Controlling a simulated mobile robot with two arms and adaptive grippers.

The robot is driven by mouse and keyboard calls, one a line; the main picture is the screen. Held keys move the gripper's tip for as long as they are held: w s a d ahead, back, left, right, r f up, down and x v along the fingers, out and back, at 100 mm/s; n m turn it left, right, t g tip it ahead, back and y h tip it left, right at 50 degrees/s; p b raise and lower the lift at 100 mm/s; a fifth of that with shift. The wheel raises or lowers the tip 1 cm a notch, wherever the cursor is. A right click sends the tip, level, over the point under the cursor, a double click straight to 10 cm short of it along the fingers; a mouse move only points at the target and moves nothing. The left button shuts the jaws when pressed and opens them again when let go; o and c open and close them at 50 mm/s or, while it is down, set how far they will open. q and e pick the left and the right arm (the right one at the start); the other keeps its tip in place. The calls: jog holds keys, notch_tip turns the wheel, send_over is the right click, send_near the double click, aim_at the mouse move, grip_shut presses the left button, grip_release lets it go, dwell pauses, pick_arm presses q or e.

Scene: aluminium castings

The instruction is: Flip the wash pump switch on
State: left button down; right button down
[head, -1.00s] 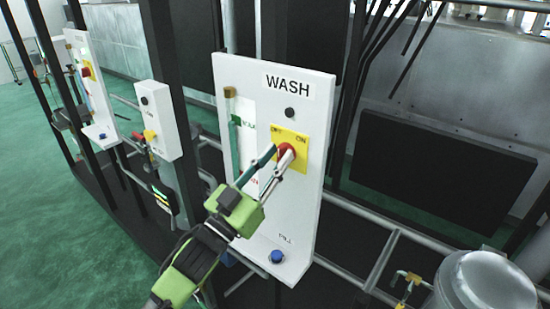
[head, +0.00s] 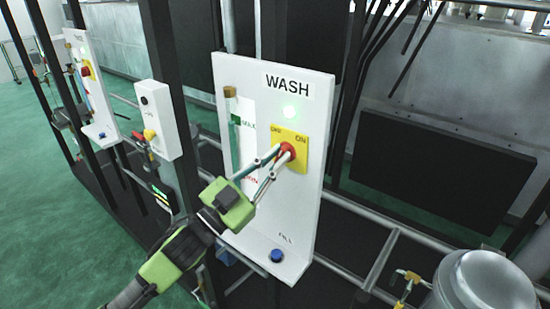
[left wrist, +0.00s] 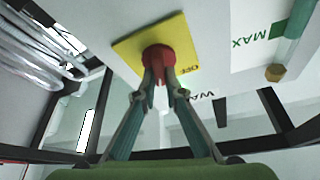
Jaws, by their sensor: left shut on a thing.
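The white WASH panel (head: 310,215) stands upright in the middle of the head view. Its red rotary switch (head: 287,150) sits on a yellow plate (head: 279,160) marked OFF and ON. In the left wrist view the fingertips (left wrist: 159,80) close on the red knob (left wrist: 158,57) in front of the yellow plate (left wrist: 190,38). My right gripper is not in view.
The panel also has a level tube (head: 232,130) and a blue FILL button (head: 277,256). Smaller control panels (head: 158,110) stand to the left among dark posts. Pipes run below, and a metal vessel (head: 485,283) is at the lower right. Green floor lies at left.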

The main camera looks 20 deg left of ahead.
pick_arm(q)
jog(key=shift+m+g+h, duration=0.5)
jog(key=shift+m+h, duration=0.1)
jog(key=shift+m, duration=0.6)
jog(key=c, duration=2.1)
grip_release()
jog(key=v, duration=1.2)
